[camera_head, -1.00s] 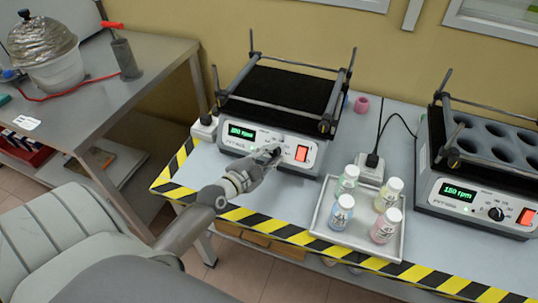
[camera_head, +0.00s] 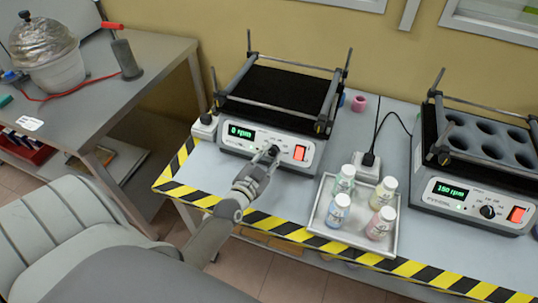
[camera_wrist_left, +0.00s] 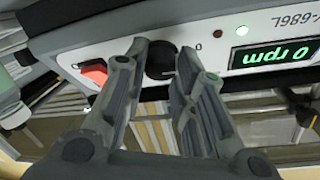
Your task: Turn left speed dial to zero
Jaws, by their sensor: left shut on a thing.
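The left shaker (camera_head: 262,138) stands on the bench with a flat black platform. Its green display (camera_head: 240,132) reads 0 rpm, and it shows upside down in the left wrist view (camera_wrist_left: 276,56). The left speed dial (camera_wrist_left: 160,58) is a black knob on the front panel, between the display and the lit red switch (camera_head: 299,153). My left gripper (camera_head: 266,157) is at this dial, with one finger on each side of it, shut on it. In the head view the fingers mostly hide the dial. My right gripper is not in view.
A metal tray (camera_head: 318,232) with several capped bottles stands just right of my left gripper. A second shaker (camera_head: 470,201), reading 150 rpm, is at the right. Striped tape (camera_head: 270,221) marks the bench's front edge. A grey side table (camera_head: 100,100) is at the left.

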